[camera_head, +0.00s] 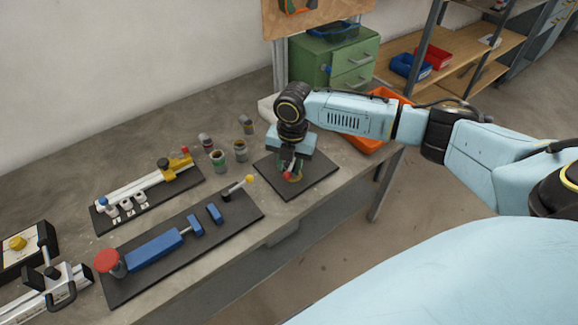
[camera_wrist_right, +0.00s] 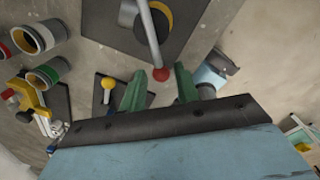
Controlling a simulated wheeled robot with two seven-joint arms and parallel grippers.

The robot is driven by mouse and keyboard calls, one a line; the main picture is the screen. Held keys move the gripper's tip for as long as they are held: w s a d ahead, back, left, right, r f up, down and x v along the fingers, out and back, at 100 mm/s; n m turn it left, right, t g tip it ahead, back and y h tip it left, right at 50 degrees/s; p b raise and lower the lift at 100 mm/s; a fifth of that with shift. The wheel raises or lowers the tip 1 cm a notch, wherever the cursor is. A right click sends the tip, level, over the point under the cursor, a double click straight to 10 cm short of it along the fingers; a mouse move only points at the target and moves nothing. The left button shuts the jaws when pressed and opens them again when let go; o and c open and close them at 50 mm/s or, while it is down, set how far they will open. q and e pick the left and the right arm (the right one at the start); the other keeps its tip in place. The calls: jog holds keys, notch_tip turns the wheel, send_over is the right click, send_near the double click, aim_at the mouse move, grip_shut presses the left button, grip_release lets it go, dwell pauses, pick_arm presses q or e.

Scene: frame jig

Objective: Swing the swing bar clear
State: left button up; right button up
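The swing bar (camera_wrist_right: 149,33) is a grey rod with a red ball knob (camera_wrist_right: 160,73) at its end, seen in the right wrist view. It lies across a round yellow-and-black part (camera_wrist_right: 162,20) on a dark base plate (camera_wrist_right: 95,20). In the head view the red knob (camera_head: 287,177) shows beneath my right gripper (camera_head: 290,170), and the arm hides most of the bar. In the right wrist view the green fingers of my right gripper (camera_wrist_right: 160,88) stand apart, with the knob between or just beyond their tips; contact is not clear. My left gripper is not in view.
Left of the plate (camera_head: 318,182) is a blue clamp fixture (camera_head: 155,250) with a yellow-knobbed lever (camera_head: 240,185). Several cans (camera_head: 240,150) stand behind it. A white rail fixture (camera_head: 140,192) lies further left. An orange bin (camera_head: 365,143) and green cabinet (camera_head: 335,60) are behind.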

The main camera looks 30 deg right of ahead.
jog(key=shift+f, duration=0.45)
jog(key=shift+c, duration=0.2)
grip_shut()
